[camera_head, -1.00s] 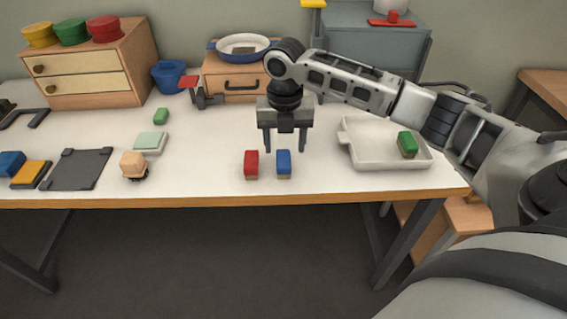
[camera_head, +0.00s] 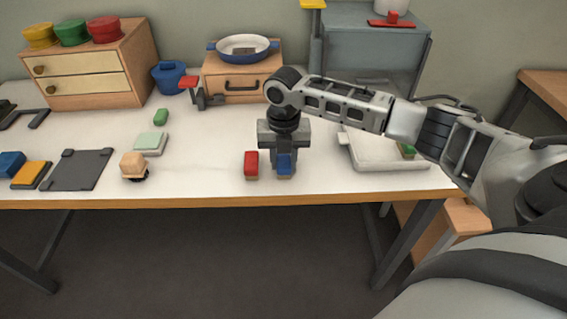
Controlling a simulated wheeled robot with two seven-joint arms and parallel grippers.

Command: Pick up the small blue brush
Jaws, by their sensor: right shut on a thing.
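The small blue brush (camera_head: 285,168) stands near the front edge of the table, its blue top up and a tan lower part below. My right gripper (camera_head: 284,168) has come down over it from above and is shut on it, with the fingers hiding parts of its sides. The brush still appears to be at table height. A small red brush (camera_head: 251,165) stands close to its left, apart from the gripper. My left gripper is not in view.
A white tray (camera_head: 385,163) with a partly hidden green brush (camera_head: 406,151) lies to the right. The table front between the tan block and red brush is clear.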

